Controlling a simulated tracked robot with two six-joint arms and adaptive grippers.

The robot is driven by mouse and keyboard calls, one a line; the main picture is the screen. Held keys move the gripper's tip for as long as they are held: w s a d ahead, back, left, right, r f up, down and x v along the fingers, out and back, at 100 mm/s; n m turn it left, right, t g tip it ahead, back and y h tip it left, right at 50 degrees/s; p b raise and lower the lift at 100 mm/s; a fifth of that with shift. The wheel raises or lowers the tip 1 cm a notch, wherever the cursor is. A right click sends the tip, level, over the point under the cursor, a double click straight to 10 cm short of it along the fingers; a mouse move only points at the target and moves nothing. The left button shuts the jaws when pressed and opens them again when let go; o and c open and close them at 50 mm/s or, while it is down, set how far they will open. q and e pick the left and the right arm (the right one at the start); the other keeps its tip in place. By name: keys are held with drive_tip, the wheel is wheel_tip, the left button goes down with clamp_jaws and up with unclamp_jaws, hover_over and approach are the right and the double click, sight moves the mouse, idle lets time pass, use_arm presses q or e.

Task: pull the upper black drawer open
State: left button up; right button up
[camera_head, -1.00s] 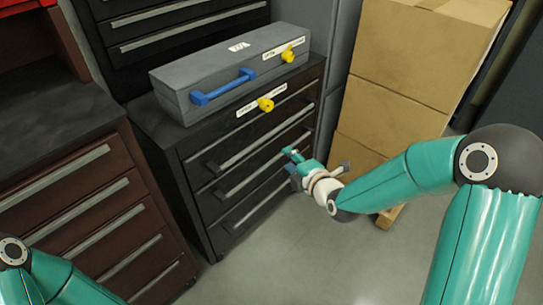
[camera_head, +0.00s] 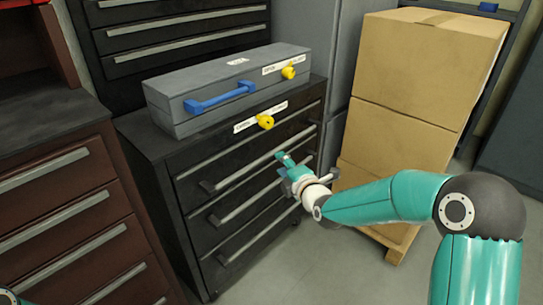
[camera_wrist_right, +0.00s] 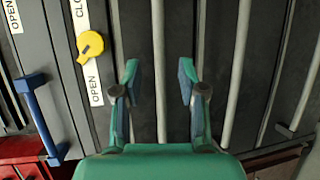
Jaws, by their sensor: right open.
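The upper black drawer (camera_head: 215,164) is the top one in the black cabinet and looks shut. Its long grey bar handle (camera_head: 240,174) also shows in the right wrist view (camera_wrist_right: 158,60). My right gripper (camera_head: 281,160) is open at the cabinet front, near the right part of this handle. In the right wrist view my right gripper (camera_wrist_right: 158,75) has a finger on either side of the bar, with gaps to both; its depth there is hard to judge. A yellow knob (camera_head: 265,121) with a white label sits above the drawer. My left gripper is out of view.
A grey case (camera_head: 210,100) with a blue handle (camera_head: 220,97) and another yellow knob lies on the cabinet. Stacked cardboard boxes (camera_head: 400,130) stand at the right on a pallet. A brown drawer cabinet (camera_head: 70,215) stands at the left. Floor is clear in front.

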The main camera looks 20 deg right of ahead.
sight(271, 154)
drive_tip(key=x, duration=0.8)
drive_tip(key=shift+w+b, duration=0.2)
drive_tip(key=shift+b, duration=0.2)
drive_tip(key=shift+c, duration=0.3)
drive_tip(key=shift+f, duration=0.1)
clamp_jaws()
